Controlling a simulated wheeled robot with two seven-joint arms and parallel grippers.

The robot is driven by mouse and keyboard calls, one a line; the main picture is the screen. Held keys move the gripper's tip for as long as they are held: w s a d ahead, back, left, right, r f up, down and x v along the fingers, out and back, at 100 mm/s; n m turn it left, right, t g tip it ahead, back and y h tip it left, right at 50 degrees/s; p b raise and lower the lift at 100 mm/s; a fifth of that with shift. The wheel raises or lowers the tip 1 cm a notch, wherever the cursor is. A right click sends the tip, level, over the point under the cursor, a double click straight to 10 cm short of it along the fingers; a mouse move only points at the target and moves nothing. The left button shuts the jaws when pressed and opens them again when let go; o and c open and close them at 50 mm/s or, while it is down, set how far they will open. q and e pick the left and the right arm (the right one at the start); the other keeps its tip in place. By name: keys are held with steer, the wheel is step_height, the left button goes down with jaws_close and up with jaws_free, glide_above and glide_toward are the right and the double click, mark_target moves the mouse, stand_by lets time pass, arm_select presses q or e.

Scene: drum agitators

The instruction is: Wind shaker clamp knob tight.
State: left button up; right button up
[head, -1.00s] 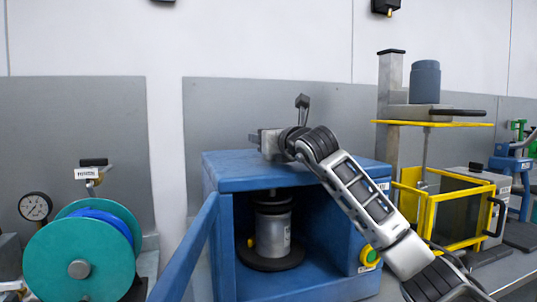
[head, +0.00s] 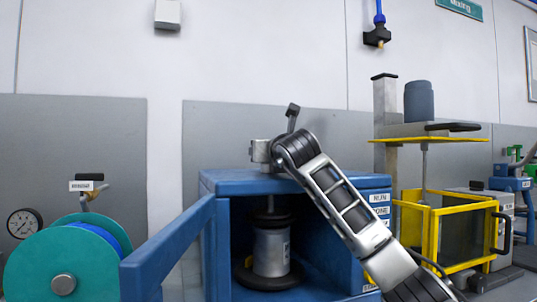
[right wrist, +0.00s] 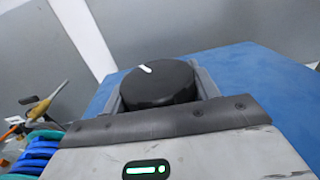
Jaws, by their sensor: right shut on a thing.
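The blue shaker cabinet (head: 290,183) stands in the middle of the head view with its front open. Inside, a grey metal can (head: 271,250) stands upright on a dark round base, under a dark clamp plate (head: 271,216). The round black clamp knob (right wrist: 158,84), with a white mark pointing to the upper left, shows in the right wrist view above the blue cabinet top. My right gripper (right wrist: 160,92) is shut on it, one finger on each side. In the head view my right gripper (head: 262,151) is over the cabinet top and the knob cannot be made out. My left gripper is not in view.
The blue door (head: 165,250) swings out toward the front left. A teal reel (head: 62,265) and a gauge (head: 25,222) stand at left. A yellow-framed mixer (head: 433,230) stands close on the right. A grey panel wall (head: 95,150) is behind.

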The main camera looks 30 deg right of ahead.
steer(key=o, duration=1)
steer(key=shift+c, duration=0.2)
steer(key=shift+s+a, duration=0.1)
steer(key=shift+s, duration=0.2)
arm_select(q)
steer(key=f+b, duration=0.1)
steer(key=b, duration=0.2)
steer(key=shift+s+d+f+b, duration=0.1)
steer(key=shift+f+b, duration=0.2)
steer(key=shift+b, duration=0.05)
arm_select(e)
steer(key=v, duration=1.5)
steer(key=shift+s+a, duration=0.15)
